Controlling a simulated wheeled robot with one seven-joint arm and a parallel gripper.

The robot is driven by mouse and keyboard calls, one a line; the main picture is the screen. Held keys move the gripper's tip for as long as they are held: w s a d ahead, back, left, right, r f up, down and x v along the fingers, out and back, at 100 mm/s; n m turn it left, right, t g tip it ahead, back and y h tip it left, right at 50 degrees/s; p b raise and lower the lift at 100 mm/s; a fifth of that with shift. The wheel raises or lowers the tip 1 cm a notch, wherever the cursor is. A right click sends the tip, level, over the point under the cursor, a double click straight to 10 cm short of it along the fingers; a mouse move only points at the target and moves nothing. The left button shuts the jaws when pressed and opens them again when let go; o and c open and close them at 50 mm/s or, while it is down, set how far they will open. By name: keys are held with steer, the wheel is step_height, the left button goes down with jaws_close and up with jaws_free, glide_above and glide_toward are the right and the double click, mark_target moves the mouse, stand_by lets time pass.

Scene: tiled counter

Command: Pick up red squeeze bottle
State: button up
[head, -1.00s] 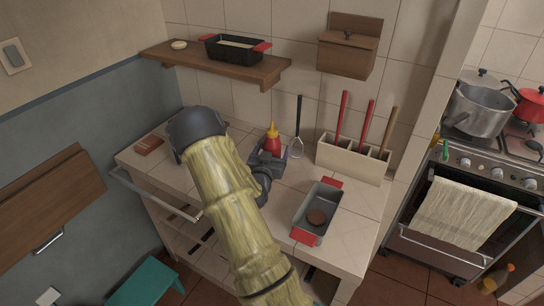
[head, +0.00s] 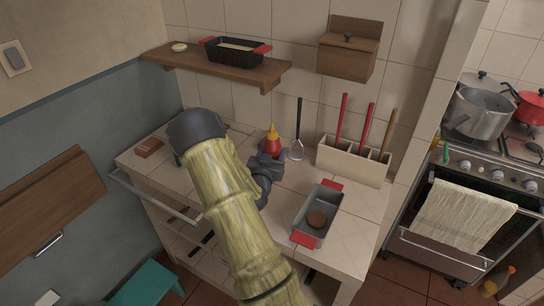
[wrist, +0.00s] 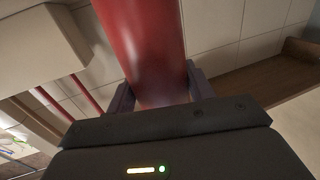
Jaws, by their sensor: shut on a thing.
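The red squeeze bottle (head: 272,143) with a yellow nozzle is near the back of the tiled counter, close to the wall. My gripper (head: 266,160) is at the bottle from the front, and its fingers are shut on the bottle. In the wrist view the red bottle body (wrist: 145,45) fills the top middle, between the two dark fingers (wrist: 158,90). The bottle looks about upright in the head view. Its lower part is hidden by my gripper, so I cannot tell whether its base touches the counter.
A grey pan with red handles (head: 318,215) holds a brown patty on the counter's right. A wooden shelf (head: 215,66) overhangs behind. A small brown block (head: 148,147) lies at left.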

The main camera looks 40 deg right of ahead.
mark_target(272, 129)
step_height(272, 129, up, 10)
steer(key=shift+b, duration=0.3)
stand_by(0.5)
steer(key=o, duration=0.5)
steer(key=shift+c, duration=0.2)
